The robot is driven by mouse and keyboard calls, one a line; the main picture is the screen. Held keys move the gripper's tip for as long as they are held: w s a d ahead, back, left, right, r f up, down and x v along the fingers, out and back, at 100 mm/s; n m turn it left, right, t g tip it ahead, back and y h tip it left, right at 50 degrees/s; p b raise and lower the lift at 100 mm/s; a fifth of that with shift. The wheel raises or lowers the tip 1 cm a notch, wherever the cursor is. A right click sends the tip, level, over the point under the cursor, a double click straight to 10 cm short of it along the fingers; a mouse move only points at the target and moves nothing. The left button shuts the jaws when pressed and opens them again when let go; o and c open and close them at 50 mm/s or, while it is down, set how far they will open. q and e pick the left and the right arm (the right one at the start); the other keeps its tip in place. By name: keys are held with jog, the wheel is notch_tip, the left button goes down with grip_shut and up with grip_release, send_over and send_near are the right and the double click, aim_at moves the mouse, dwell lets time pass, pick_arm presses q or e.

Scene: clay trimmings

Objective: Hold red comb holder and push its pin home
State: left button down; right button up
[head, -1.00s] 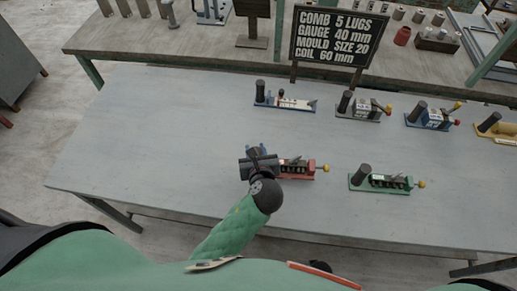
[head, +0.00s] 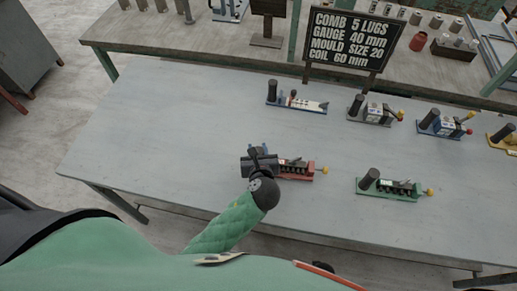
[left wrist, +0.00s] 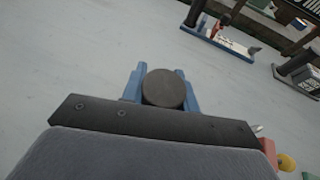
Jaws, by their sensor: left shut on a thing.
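The red comb holder (head: 298,178) lies on the grey table with its dark comb part on top. Its yellow-knobbed pin (head: 325,170) sticks out at the right end. My left gripper (head: 259,151) is at the holder's left end, shut on its upright dark post. In the left wrist view the round top of the post (left wrist: 163,88) sits between the two blue fingers, and the wrist housing hides most of the holder. The pin's yellow knob (left wrist: 287,162) shows at the lower right there. My right gripper is not in view.
A green holder (head: 385,190) stands to the right on the same table (head: 170,130). Blue-and-white (head: 297,105), grey (head: 375,113), blue (head: 443,124) and yellow (head: 503,137) holders stand behind. A sign (head: 346,40) rises at the back. Table left of my gripper is clear.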

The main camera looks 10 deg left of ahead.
pick_arm(q)
jog(key=shift+w+a+f, duration=0.2)
jog(key=shift+a+f, duration=0.35)
jog(key=shift+f, duration=0.2)
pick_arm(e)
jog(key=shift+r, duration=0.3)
pick_arm(q)
jog(key=shift+p, duration=0.4)
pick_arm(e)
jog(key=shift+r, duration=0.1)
pick_arm(q)
jog(key=shift+r+p, duration=0.1)
jog(key=shift+p, duration=0.45)
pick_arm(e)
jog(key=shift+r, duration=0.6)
pick_arm(q)
jog(key=shift+f, duration=0.25)
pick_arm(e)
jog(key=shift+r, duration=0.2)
pick_arm(q)
jog(key=shift+f, duration=0.1)
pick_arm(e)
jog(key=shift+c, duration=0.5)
